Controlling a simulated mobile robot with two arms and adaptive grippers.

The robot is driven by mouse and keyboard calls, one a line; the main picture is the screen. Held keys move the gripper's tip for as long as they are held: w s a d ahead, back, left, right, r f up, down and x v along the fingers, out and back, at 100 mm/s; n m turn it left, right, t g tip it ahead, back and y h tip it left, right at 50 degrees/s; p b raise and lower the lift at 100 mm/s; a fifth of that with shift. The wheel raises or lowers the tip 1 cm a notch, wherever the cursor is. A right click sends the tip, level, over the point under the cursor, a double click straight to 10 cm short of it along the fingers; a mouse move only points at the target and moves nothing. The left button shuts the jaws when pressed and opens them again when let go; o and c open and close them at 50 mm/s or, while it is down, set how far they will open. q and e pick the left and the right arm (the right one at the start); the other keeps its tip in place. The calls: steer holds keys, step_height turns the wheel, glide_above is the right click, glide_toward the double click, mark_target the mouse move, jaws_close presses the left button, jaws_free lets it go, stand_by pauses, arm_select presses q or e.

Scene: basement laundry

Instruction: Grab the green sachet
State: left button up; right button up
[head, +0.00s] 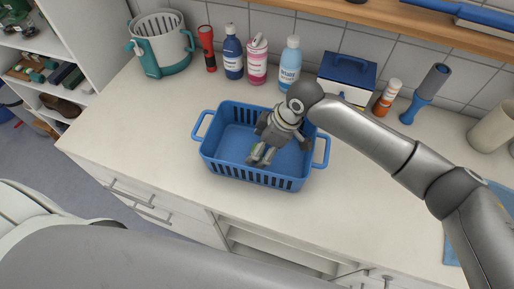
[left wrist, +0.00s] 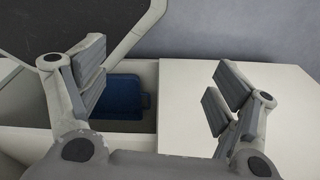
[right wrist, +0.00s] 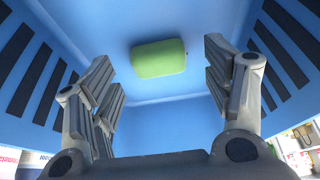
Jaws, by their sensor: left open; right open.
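The green sachet (right wrist: 158,58) is a rounded green pad lying inside the blue basket (head: 222,170). It shows clearly in the right wrist view, ahead of my right gripper (right wrist: 160,76) and between the lines of its two fingers. The gripper is open, apart from the sachet and holding nothing. In the head view my right gripper (head: 281,138) reaches down into the basket and covers part of its inside. My left gripper (left wrist: 160,95) is open and empty in the left wrist view. Its fingers cannot be seen in the head view.
A teal and white bucket (head: 162,50), a red flashlight (head: 207,48), several bottles and a blue-lidded box (head: 347,72) line the back of the counter. The counter (head: 150,125) is clear left of the basket. A shelf (head: 440,18) runs above at the back.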

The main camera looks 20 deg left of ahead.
steer(key=shift+a+f, duration=0.2)
steer(key=shift+f, duration=0.25)
steer(key=shift+a+f, duration=0.1)
steer(key=shift+f, duration=0.1)
steer(key=c, duration=0.9)
arm_select(q)
steer(key=shift+s+a, duration=0.2)
steer(key=shift+s, duration=0.65)
arm_select(e)
steer(key=shift+o, duration=0.2)
arm_select(q)
steer(key=shift+w, duration=0.15)
